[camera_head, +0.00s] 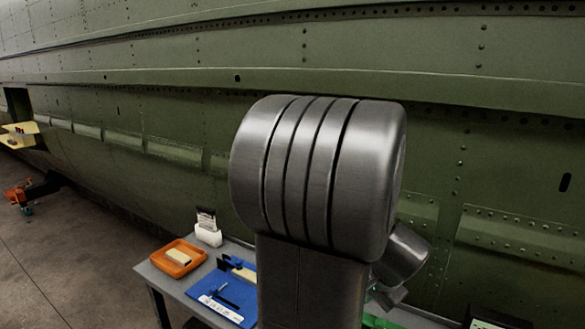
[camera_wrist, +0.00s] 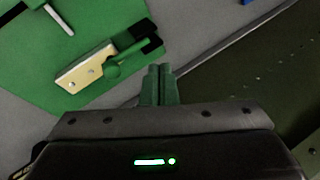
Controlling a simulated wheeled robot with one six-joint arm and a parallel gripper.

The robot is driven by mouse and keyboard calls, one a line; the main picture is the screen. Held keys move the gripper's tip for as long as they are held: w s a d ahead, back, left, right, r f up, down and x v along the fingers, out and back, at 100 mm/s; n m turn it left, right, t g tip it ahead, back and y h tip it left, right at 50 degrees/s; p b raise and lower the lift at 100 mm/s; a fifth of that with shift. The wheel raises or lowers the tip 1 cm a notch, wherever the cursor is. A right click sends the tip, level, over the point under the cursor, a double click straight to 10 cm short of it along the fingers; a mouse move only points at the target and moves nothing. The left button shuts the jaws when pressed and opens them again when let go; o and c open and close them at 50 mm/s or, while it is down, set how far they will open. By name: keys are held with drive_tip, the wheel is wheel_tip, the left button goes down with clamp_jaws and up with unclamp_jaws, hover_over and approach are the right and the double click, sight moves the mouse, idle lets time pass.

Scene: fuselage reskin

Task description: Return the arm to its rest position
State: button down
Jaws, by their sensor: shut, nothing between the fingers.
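My gripper (camera_wrist: 160,72) shows at the bottom middle of the wrist view, its two green fingers together and nothing between them. It hangs over the grey table (camera_wrist: 205,25) beside a green mat (camera_wrist: 35,75). In the head view my grey arm fills the middle and hides most of the gripper and part of the table.
The table (camera_head: 150,268) stands against a riveted green fuselage (camera_head: 150,60). It bears an orange tray (camera_head: 198,262), a blue mat (camera_head: 205,287) with tools and a white holder (camera_head: 208,237). On the green mat lies a cream-and-green tool (camera_wrist: 88,75). Open floor (camera_head: 40,260) lies left.

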drive_tip(key=shift+s+d+r, duration=0.25)
drive_tip(key=shift+d+r, duration=0.3)
drive_tip(key=shift+d, duration=0.05)
drive_tip(key=shift+a+r+p, duration=0.1)
drive_tip(key=shift+p, duration=0.4)
drive_tip(key=w+a+n+g+h, duration=0.1)
drive_tip(key=w+a+g+h, duration=0.3)
drive_tip(key=a+h, duration=0.2)
drive_tip(key=shift+a+f+g+h+p, duration=0.35)
drive_tip(key=shift+h+p, duration=0.1)
drive_tip(key=shift+h, duration=0.25)
drive_tip(key=shift+r, duration=0.1)
